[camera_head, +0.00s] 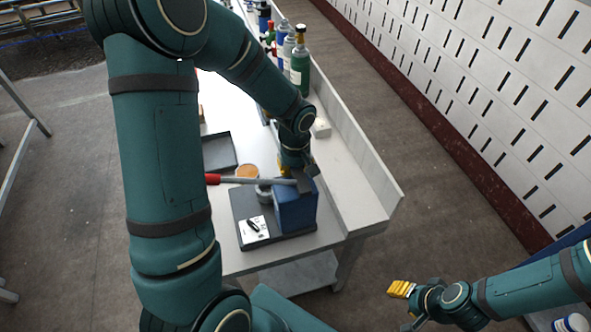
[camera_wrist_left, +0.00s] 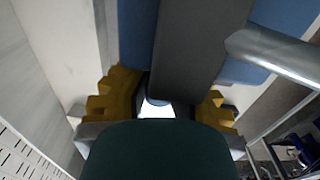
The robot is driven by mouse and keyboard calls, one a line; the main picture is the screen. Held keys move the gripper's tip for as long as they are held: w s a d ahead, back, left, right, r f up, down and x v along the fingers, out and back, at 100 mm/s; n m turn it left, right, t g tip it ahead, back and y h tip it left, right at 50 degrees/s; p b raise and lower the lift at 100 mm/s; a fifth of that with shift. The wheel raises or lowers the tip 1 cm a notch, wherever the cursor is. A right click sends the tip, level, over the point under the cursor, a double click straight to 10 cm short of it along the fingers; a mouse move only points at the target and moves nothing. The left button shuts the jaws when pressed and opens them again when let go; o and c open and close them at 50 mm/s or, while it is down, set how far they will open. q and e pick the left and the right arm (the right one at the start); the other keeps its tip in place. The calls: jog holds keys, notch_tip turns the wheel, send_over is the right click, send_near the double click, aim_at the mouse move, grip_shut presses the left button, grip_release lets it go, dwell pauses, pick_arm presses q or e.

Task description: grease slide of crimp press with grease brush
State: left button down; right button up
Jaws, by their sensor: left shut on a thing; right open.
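The crimp press stands near the table's front end, with a blue body (camera_head: 296,208), a dark base plate and a grey lever ending in a red handle (camera_head: 212,179). My left gripper (camera_head: 287,170) is at the far side of the press, close behind its top. In the left wrist view its yellow fingers (camera_wrist_left: 165,103) stand either side of a small bluish-white thing, with the press's dark grey block (camera_wrist_left: 190,45) just beyond. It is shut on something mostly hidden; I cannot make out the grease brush. My right gripper (camera_head: 402,290) is open and empty, off the table.
A round tin with an orange-tan top (camera_head: 246,171) and a dark shallow tray (camera_head: 219,153) lie left of the press. Several bottles (camera_head: 300,70) stand at the back right. A raised ledge (camera_head: 355,150) runs along the table's right side.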

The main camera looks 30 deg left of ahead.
pick_arm(q)
jog(key=shift+f+b, duration=0.6)
jog(key=shift+b, duration=0.05)
dwell(0.8)
jog(key=shift+w+a, duration=0.1)
jog(key=shift+a, duration=0.05)
dwell(0.3)
jog(key=shift+w+a, duration=0.45)
jog(key=shift+a, duration=0.1)
jog(key=shift+w+a+p, duration=0.3)
jog(key=shift+w+a, duration=0.3)
jog(key=shift+a, duration=0.1)
jog(key=shift+w+a, duration=0.15)
jog(key=shift+w+a, duration=0.45)
jog(key=shift+a, duration=0.1)
jog(key=shift+w+a, duration=0.1)
jog(key=shift+a, duration=0.05)
